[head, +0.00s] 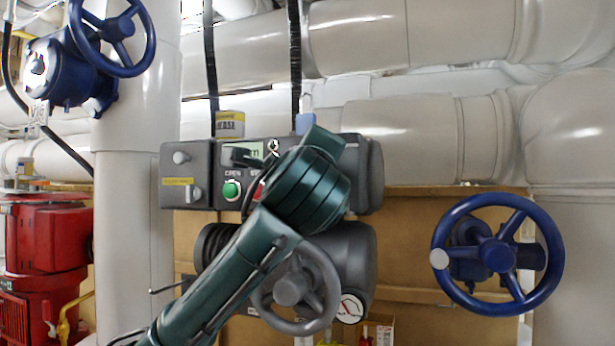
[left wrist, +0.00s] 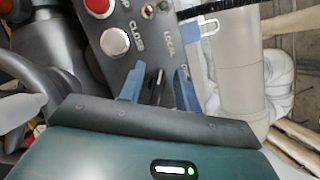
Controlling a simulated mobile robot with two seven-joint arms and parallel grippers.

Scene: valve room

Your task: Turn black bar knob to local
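The control box (head: 186,160) of the valve actuator is in the middle of the head view. My left arm crosses in front of it and hides its right part, the black bar knob and my left gripper there. In the left wrist view my left gripper (left wrist: 160,70) shows two blue fingers, spread apart. The thin black bar knob (left wrist: 156,86) appears between them, with a visible gap to each finger. Whether either finger touches it is unclear. The LOCAL label (left wrist: 168,38) is on the panel just beyond the fingertips. My right gripper is in neither view.
A green button (head: 231,190) and a small display (head: 230,152) are on the box. A grey handwheel (head: 293,290) is below the box. A blue handwheel (head: 497,254) stands at the right, with large pipes behind.

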